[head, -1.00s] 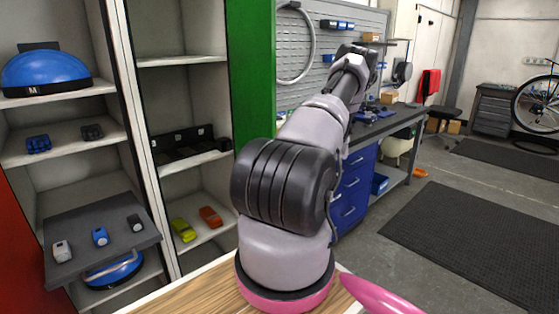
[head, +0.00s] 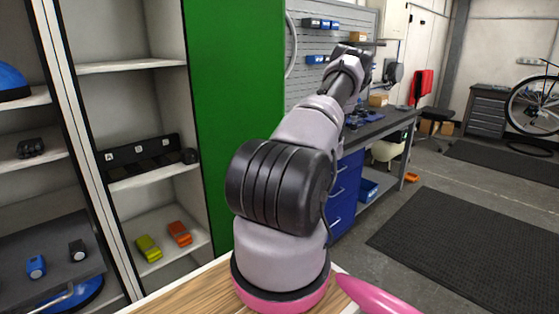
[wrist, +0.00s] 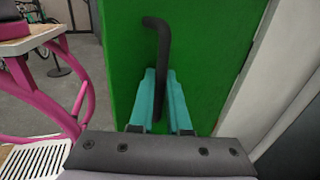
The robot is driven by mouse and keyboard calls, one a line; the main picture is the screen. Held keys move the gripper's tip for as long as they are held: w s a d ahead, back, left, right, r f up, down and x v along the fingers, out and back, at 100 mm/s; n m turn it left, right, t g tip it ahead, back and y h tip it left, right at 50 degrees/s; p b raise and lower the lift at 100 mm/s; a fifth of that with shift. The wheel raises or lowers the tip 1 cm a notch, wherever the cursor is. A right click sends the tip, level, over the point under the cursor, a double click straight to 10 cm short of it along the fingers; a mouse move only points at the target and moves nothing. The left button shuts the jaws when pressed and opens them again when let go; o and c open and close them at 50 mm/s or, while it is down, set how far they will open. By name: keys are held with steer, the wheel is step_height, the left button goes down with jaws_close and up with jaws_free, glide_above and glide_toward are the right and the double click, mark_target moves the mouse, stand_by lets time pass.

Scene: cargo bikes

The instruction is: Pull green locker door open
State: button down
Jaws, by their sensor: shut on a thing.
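The green locker door (head: 235,95) stands open at the right side of the shelved locker in the head view, and its green face fills the middle of the wrist view (wrist: 205,65). A dark bent handle (wrist: 157,40) runs down the door. My gripper (wrist: 160,85) has its two teal fingers shut on the lower part of this handle. In the head view my arm hides part of the door, and the fingers and handle cannot be made out there.
The open locker has shelves (head: 150,182) holding a black rack and yellow and orange packs. A workbench (head: 385,125) with blue drawers (head: 345,195) stands behind my arm. A dark floor mat (head: 460,240) lies on the clear floor to the right. A pink cargo bike frame (wrist: 85,90) is close at left in the wrist view.

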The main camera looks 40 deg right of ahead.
steer(key=shift+w+a+r, duration=0.15)
steer(key=shift+w, duration=0.1)
steer(key=c, duration=0.9)
jaws_free()
steer(key=shift+w, duration=0.1)
steer(key=shift+s, duration=0.2)
steer(key=shift+s+d, duration=0.1)
steer(key=shift+d, duration=0.15)
steer(key=v, duration=1)
steer(key=shift+d, duration=0.15)
